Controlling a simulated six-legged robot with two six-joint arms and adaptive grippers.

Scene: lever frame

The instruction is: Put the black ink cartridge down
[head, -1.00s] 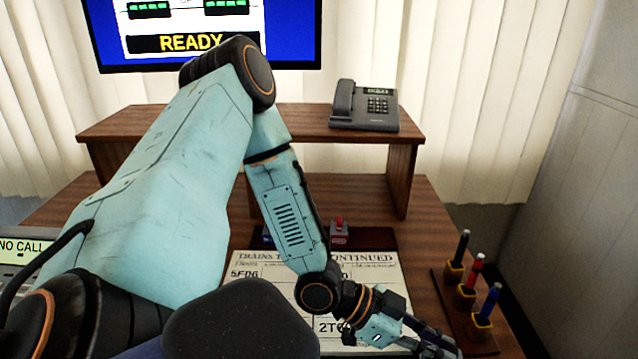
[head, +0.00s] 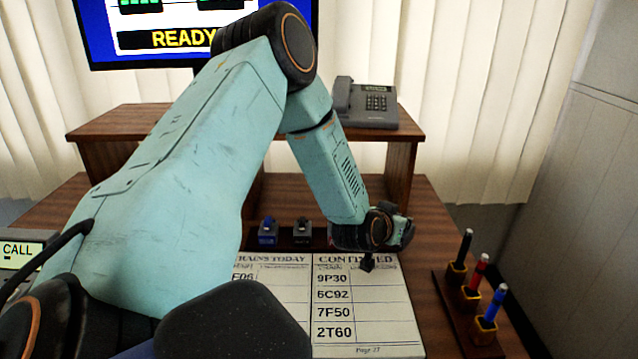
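My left gripper (head: 367,263) is over the upper part of the book's right page, to the right of these blocks. Its wrist hides most of the gripper. A small dark piece shows below the wrist. I cannot tell whether it is a fingertip or something held, or whether the fingers are open. My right gripper is not in view.
The open book (head: 375,335) lies on the desk. A rack (head: 456,322) with black, red and blue pens stands at the right. A phone (head: 365,103) sits on the raised shelf (head: 125,124). My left arm covers much of the desk's left side.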

